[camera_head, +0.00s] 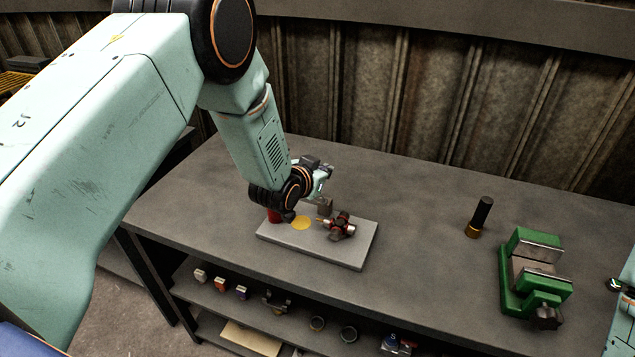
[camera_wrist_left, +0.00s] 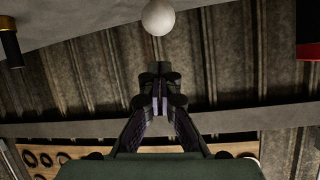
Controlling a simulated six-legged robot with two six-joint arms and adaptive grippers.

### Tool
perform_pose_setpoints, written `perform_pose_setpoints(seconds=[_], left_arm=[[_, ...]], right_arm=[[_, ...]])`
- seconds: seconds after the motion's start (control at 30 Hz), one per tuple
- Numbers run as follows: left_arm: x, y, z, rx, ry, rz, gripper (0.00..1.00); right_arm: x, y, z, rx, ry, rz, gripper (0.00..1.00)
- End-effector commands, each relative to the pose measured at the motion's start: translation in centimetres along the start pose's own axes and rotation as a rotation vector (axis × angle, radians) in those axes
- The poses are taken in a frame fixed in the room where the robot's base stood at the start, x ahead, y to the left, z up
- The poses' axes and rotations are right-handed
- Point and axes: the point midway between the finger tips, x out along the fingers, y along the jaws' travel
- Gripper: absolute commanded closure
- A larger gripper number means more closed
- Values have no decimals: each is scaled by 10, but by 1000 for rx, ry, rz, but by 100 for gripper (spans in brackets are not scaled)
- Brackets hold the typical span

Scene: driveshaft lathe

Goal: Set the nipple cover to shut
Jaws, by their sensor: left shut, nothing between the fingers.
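A dark and red joint piece (camera_head: 340,226) with a small brass tip (camera_head: 322,219) lies on a light grey plate (camera_head: 345,256) on the bench. I cannot make out a nipple cover or its position. My left arm reaches over the plate from the left, its wrist just behind and left of the joint piece. In the left wrist view my left gripper (camera_wrist_left: 160,92) is shut and empty, fingertips together. A white ball (camera_wrist_left: 158,17) shows beyond the fingertips, apart from them. At the head view's right edge only a bit of my right arm shows; its fingers are not clear.
A red part (camera_head: 274,215) and a yellow disc (camera_head: 301,223) are on the plate beside my wrist. A black cylinder with a brass base (camera_head: 480,217) and a green vise (camera_head: 533,275) stand to the right. The bench between is clear. Small parts lie on the shelf below.

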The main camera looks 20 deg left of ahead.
Motion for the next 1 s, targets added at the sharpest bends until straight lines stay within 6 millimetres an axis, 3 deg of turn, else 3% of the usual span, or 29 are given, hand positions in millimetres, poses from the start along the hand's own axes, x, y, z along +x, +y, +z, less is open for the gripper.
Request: perform_pose_setpoints(seconds=[0.1,0.3,0.73,1.0], left_arm=[[-8,0,18,-2,-9,1,100],[-13,0,31,-2,-8,1,100],[-13,0,32,-1,-3,0,100],[-13,1,37,2,44,-9,100]], right_arm=[[-7,0,0,0,0,0,54],[-9,0,0,0,0,0,54],[-8,0,0,0,0,0,54],[4,0,0,0,0,0,54]])
